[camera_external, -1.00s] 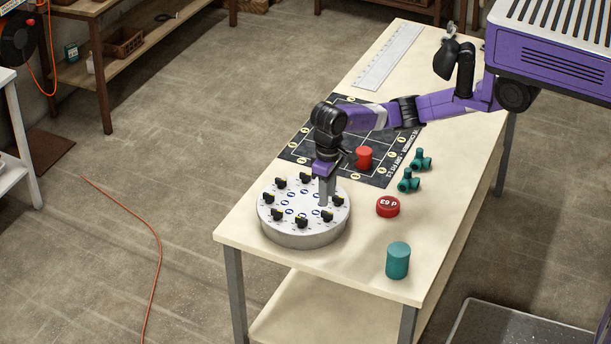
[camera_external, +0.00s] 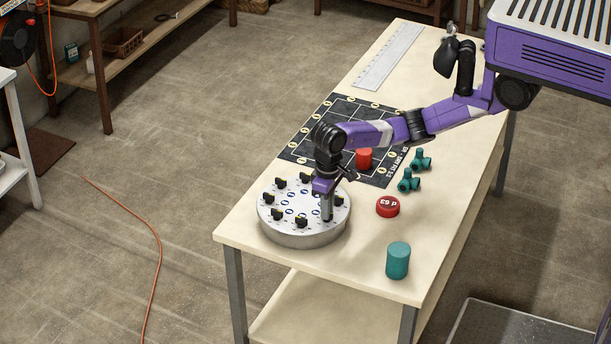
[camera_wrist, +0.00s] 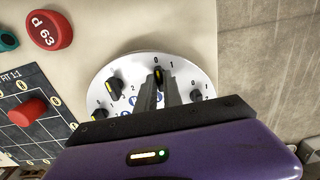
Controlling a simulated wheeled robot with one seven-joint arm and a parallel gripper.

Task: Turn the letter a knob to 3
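A round white dial box (camera_external: 290,237) with several black knobs stands at the near left end of the table. It also shows in the wrist view (camera_wrist: 103,72). My gripper (camera_external: 327,216) points down over the box's right side. In the wrist view, my gripper's fingertips (camera_wrist: 160,84) are at one black knob (camera_wrist: 158,74) with a yellow mark and the numbers 0 and 1 beside it. The fingers are a narrow gap apart, and I cannot tell if they press on the knob. The letters on the box are too small to read, and the fingers cover part of it.
A red "d 63" cap (camera_external: 388,206) and a teal cylinder (camera_external: 397,260) stand right of the box. Two teal valve fittings (camera_external: 408,181) and a black grid mat (camera_external: 300,147) with a red cylinder (camera_external: 364,158) lie behind. A ruler (camera_external: 389,55) lies at the far end.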

